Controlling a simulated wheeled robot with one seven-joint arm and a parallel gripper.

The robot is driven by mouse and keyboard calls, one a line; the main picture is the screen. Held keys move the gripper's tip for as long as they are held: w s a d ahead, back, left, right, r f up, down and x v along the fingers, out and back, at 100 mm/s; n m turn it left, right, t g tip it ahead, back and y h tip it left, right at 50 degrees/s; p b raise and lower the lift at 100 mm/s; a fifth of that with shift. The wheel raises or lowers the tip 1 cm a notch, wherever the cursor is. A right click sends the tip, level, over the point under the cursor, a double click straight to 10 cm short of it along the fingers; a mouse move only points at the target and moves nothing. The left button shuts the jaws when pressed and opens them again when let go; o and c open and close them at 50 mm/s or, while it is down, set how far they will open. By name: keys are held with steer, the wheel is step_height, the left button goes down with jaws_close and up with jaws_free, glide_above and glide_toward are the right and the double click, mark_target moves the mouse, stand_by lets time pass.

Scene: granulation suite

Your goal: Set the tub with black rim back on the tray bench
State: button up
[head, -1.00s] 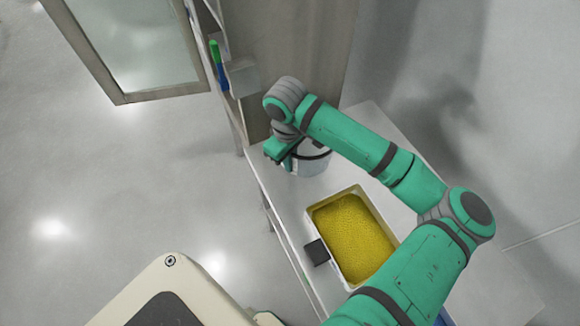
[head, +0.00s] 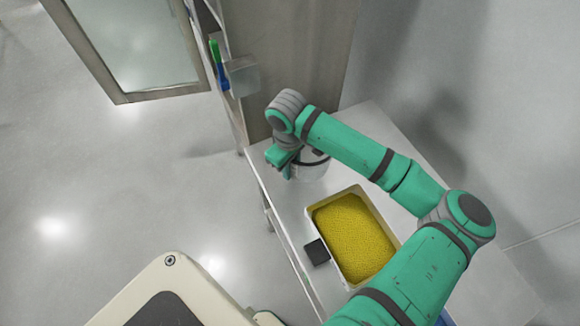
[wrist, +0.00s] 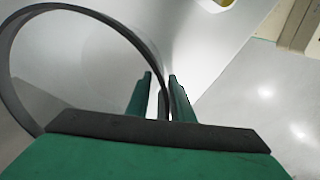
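The tub with black rim (head: 312,170) is a pale round container at the far end of the tray bench (head: 290,215), partly hidden by my arm. My gripper (head: 283,166) is at the tub's left side. In the wrist view the black rim (wrist: 88,10) makes a wide arc, and its near part passes between the two fingers of my gripper (wrist: 160,78). The fingers are close together, shut on the rim and wall. The tub looks upright. I cannot tell whether its base touches the bench.
A tray of yellow granules (head: 352,238) sits on the bench nearer to me, with a small black block (head: 316,251) at its left edge. A rack with a green and blue item (head: 218,65) stands beyond the bench. A wall runs along the right.

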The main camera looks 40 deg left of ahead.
steer(key=shift+r, duration=0.15)
step_height(320, 180, up, 12)
steer(key=shift+s, duration=0.3)
stand_by(0.6)
